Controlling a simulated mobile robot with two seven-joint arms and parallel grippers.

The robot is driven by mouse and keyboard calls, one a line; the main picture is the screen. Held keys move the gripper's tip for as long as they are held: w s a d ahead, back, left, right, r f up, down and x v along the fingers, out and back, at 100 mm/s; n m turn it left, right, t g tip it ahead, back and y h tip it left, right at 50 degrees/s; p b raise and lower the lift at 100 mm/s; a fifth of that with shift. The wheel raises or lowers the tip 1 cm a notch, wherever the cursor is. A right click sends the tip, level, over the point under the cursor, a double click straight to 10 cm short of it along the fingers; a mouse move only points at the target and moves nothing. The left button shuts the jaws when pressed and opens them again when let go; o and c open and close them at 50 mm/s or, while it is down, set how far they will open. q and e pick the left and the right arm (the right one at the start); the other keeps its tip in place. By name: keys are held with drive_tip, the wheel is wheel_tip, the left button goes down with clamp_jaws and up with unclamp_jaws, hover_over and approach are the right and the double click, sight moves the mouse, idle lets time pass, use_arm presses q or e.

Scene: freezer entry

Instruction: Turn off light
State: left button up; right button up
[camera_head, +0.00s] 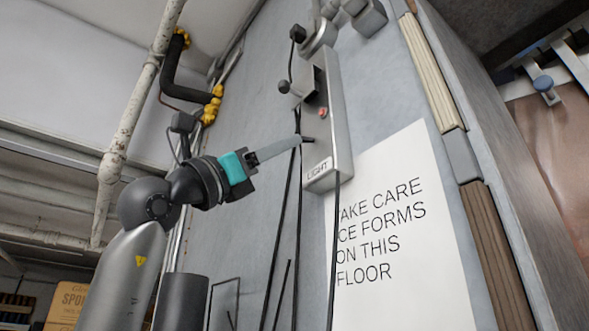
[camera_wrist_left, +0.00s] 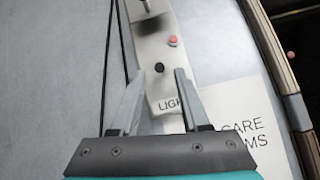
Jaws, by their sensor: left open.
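A grey metal switch box (camera_head: 340,125) labelled LIGHT is mounted on the grey wall. It carries a red lamp or button (camera_head: 322,112) and a black-knobbed lever (camera_head: 284,87) sticking out from a dark recess. My left gripper (camera_head: 298,140) is at the lower part of the box, below the lever, with its fingers pointing at the box face. In the left wrist view the open fingers (camera_wrist_left: 160,76) stand either side of a dark round spot (camera_wrist_left: 159,67) above the LIGHT label; whether they touch the box cannot be told. The box (camera_wrist_left: 150,40) and red lamp (camera_wrist_left: 173,40) show there too.
Black cables (camera_head: 297,220) hang down the wall beside and below the box. A white sign (camera_head: 400,240) is right of it. A pale pipe (camera_head: 135,125) and a black pipe with yellow fittings (camera_head: 175,75) are at left. Wooden trim (camera_head: 490,240) runs along the right.

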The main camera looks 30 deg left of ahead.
use_arm(q)
drive_tip(key=b+v, duration=0.3)
drive_tip(key=v, duration=0.7)
drive_tip(key=shift+h, duration=0.3)
drive_tip(key=shift+s+a, duration=0.1)
drive_tip(key=shift+a, duration=0.05)
drive_tip(key=shift+f, duration=0.1)
